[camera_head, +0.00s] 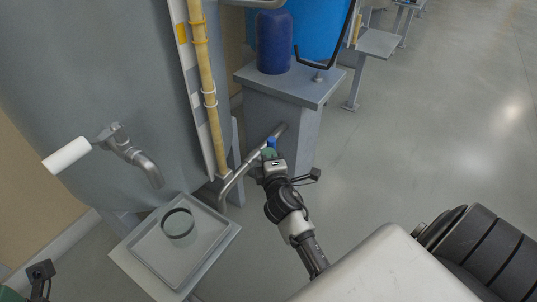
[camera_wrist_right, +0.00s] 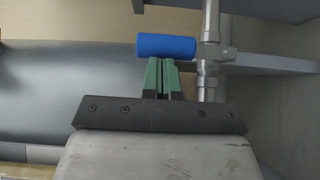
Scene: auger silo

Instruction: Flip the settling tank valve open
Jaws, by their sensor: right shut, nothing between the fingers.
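A valve with a blue handle (camera_head: 271,142) sits on a metal pipe (camera_head: 240,175) that runs between the large grey tank (camera_head: 105,85) and a grey stand. In the right wrist view the blue handle (camera_wrist_right: 166,46) lies crosswise, at a right angle to the upright-looking pipe (camera_wrist_right: 208,80). My right gripper (camera_head: 268,154) has its green fingers (camera_wrist_right: 163,64) shut and empty, with the tips right at the handle's near edge. I cannot tell whether they touch it. Part of my left gripper (camera_head: 10,294) shows in the lower left corner; its fingers are mostly cut off.
A tap with a white handle (camera_head: 66,155) is on the grey tank, above a tray (camera_head: 140,262) holding a round glass dish (camera_head: 178,223). The grey stand (camera_head: 290,85) carries a dark blue cylinder (camera_head: 273,42) and a black hooked lever (camera_head: 322,60). Open floor lies right.

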